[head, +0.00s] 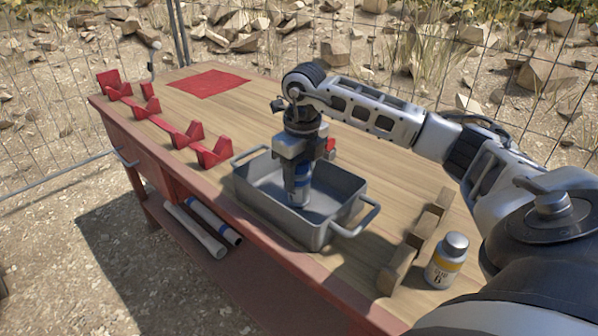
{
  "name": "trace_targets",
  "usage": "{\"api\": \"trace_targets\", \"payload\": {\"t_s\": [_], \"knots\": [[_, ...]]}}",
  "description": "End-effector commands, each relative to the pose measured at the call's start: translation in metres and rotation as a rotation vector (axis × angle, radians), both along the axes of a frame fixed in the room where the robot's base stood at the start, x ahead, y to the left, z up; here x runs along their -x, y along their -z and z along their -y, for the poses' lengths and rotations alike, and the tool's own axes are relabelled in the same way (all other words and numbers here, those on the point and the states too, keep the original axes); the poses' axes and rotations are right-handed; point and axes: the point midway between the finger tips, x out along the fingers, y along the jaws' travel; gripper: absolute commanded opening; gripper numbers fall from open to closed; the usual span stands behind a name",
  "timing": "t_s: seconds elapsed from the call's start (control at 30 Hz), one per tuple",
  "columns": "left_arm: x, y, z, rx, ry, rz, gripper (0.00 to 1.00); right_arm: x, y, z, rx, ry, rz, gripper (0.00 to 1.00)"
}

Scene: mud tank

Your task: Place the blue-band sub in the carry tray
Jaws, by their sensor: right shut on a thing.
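My right gripper (302,162) points straight down over the grey metal carry tray (340,215). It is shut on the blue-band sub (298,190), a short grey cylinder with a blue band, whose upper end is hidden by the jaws. The sub is upright and its lower end is inside the tray's walls. I cannot tell whether it touches the tray floor. The tray has a handle at each end and stands on the wooden bench top near its front edge. My left gripper is not in view.
Red V-shaped cradles (183,137) line the bench's left side, near a red mat (209,83). A wooden notched rack (415,240) and a bottle with a yellow label (447,262) stand right of the tray. Tubes (197,230) lie on a shelf below. The bench behind the tray is clear.

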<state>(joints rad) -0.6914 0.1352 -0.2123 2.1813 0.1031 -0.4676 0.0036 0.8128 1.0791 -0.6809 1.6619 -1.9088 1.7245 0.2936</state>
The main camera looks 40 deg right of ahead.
Motion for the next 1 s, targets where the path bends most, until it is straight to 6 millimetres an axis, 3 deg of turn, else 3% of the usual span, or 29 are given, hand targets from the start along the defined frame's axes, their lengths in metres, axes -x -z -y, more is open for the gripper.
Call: {"api": "trace_targets", "payload": {"t_s": [0.27,0.3,0.37,0.73,1.0], "knots": [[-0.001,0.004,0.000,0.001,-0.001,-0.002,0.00,0.000,0.003,0.000,0.000,0.000,0.003,0.08],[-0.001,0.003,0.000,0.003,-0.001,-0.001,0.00,0.000,0.002,0.000,0.000,0.000,0.001,0.54],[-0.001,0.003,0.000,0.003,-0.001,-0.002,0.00,0.000,0.002,0.000,0.000,0.000,0.000,0.65],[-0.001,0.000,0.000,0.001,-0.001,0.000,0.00,0.000,-0.006,0.000,0.000,0.000,0.002,0.65],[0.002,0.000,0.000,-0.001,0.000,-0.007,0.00,0.002,-0.058,0.000,0.000,0.000,0.008,0.65]]}}
